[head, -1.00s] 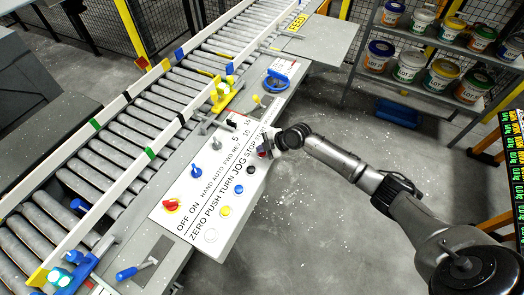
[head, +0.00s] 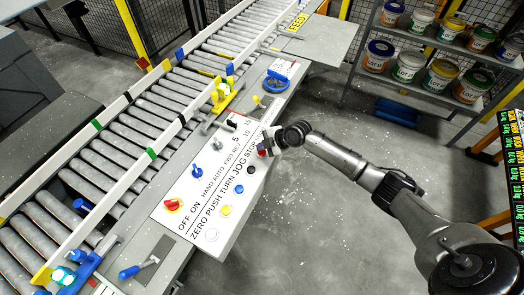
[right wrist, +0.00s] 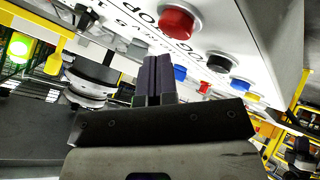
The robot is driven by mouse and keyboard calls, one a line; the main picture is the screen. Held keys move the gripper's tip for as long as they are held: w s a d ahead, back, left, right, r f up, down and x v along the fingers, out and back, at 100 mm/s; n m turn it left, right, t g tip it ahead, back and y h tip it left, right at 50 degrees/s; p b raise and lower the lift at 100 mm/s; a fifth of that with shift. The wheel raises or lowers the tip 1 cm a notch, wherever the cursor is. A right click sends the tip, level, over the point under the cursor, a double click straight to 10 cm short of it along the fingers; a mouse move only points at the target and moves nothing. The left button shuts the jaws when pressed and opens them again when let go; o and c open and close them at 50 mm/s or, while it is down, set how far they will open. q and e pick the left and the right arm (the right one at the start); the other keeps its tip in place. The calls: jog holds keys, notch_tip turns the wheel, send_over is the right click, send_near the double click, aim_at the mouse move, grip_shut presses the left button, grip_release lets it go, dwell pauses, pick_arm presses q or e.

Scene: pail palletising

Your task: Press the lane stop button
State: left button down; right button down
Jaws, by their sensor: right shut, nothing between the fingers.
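The control panel (head: 216,216) slopes along the near side of the roller lane. Its red button (head: 262,153) sits at the STOP end of the row of push buttons, beside my right gripper (head: 266,146), which partly covers that area. In the right wrist view the red button (right wrist: 177,22) is a round raised cap at the top, above the dark fingertips (right wrist: 158,64). My right gripper's fingers are together and empty. They look apart from the red button in that view, though the exact distance is unclear. My left gripper is not in view.
Beside the red button are black (head: 250,170), blue (head: 239,188), yellow (head: 227,210) and white (head: 212,234) buttons. A red rotary knob (head: 173,204) and blue switch (head: 197,171) sit behind them. The roller lane (head: 130,135) runs behind. Open floor (head: 320,225) lies in front.

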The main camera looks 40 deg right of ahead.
aim_at(262, 152)
jog(key=shift+r+p, duration=0.6)
jog(key=shift+r, duration=0.3)
jog(key=shift+r+p, duration=1.2)
jog(key=shift+r, duration=0.45)
